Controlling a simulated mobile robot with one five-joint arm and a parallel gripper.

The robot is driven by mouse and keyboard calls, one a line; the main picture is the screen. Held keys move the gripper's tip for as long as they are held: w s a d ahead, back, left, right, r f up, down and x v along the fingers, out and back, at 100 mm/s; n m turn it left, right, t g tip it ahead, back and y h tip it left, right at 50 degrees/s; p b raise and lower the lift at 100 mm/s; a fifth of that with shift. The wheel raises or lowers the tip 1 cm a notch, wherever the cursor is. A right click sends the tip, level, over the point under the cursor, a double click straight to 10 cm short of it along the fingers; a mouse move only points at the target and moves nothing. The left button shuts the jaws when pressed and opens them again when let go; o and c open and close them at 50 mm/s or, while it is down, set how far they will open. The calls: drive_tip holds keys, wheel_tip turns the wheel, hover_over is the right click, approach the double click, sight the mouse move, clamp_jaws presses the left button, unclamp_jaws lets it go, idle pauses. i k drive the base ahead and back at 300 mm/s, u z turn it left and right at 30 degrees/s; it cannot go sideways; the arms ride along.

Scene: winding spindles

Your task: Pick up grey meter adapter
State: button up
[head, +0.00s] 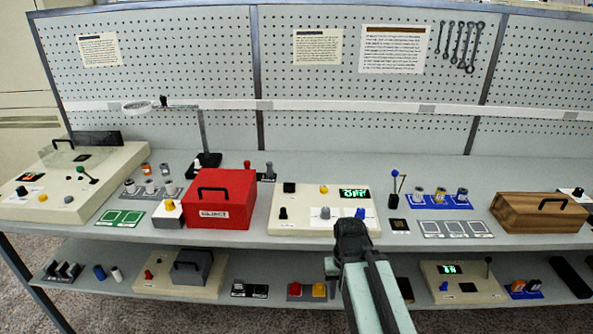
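I cannot tell for certain which item is the grey meter adapter; no readable label names it. A grey box with a dark handle (192,266) sits on a cream base on the lower shelf at left. Small grey-white cylinders (150,187) stand on a grey plate on the upper shelf, at left. My gripper (351,226) is dark and reaches up from the bottom, right of centre, in front of the cream panel's right end. It is apart from the grey box and those cylinders. Its fingertips are too small and dark to tell whether they are open.
The cream panel (290,222) has knobs and a green "OFF" display. A red handled box (220,200) stands left of it, a wooden handled box (540,213) at far right. A lamp with a ring head (205,140) stands behind. The pegboard (360,130) closes the back.

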sight(269, 164)
drive_tip(key=z, duration=2)
drive_tip(key=k, duration=1.45)
drive_tip(key=u, duration=2.6)
drive_tip(key=i, duration=1.05)
